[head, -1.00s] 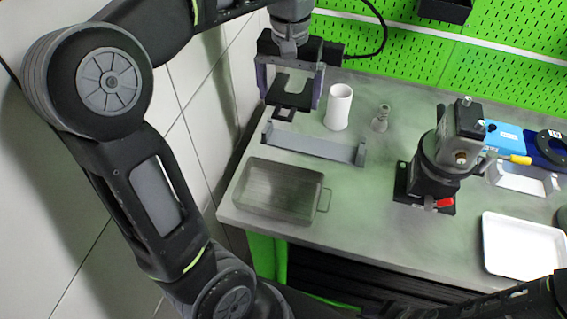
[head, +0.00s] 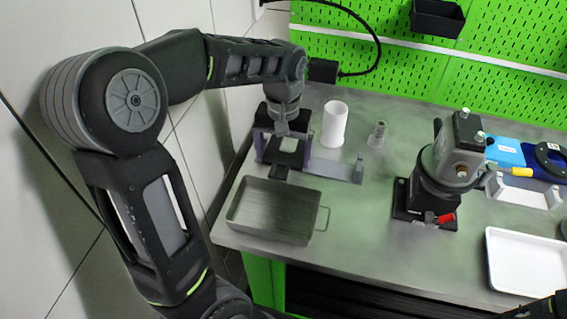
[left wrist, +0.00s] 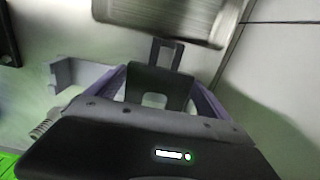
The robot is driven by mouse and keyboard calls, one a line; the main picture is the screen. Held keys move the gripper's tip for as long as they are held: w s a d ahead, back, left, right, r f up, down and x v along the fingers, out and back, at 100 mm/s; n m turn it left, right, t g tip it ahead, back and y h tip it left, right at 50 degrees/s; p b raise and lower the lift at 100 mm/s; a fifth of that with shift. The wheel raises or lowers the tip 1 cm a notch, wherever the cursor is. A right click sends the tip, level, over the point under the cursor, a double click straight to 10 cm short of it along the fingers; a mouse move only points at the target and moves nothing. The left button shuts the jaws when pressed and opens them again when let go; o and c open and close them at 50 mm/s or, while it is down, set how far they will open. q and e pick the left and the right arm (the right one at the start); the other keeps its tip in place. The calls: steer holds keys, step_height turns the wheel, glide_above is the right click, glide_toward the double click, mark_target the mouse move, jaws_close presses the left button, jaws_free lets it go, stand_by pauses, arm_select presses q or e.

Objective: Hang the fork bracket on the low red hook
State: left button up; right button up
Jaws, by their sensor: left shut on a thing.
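The dark fork bracket (head: 289,145) is between the purple fingers of my left gripper (head: 283,153), at the table's left end. In the left wrist view the bracket (left wrist: 172,92) is a black plate with a square opening and a narrower framed end, between the fingers of my left gripper (left wrist: 162,90). The gripper is shut on it. It hangs low over the left part of the grey stand, behind the metal tray; I cannot tell whether they touch. No low red hook can be made out.
The grey stand (head: 335,171) has upright ends. A metal tray (head: 322,222), white cylinder (head: 335,124) and small grey fitting (head: 377,135) are near. The dark pump (head: 450,165) has a red part (head: 445,218). A white tray (head: 527,262) lies right; green pegboard (head: 390,60) stands behind.

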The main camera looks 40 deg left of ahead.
mark_target(284, 159)
arm_select(q)
step_height(284, 159, down, 3)
steer(key=shift+f+p, duration=0.1)
steer(key=shift+p, duration=0.25)
steer(key=shift+f, duration=0.35)
steer(key=shift+f, duration=0.15)
steer(key=shift+f, duration=0.15)
steer(key=o, duration=1.8)
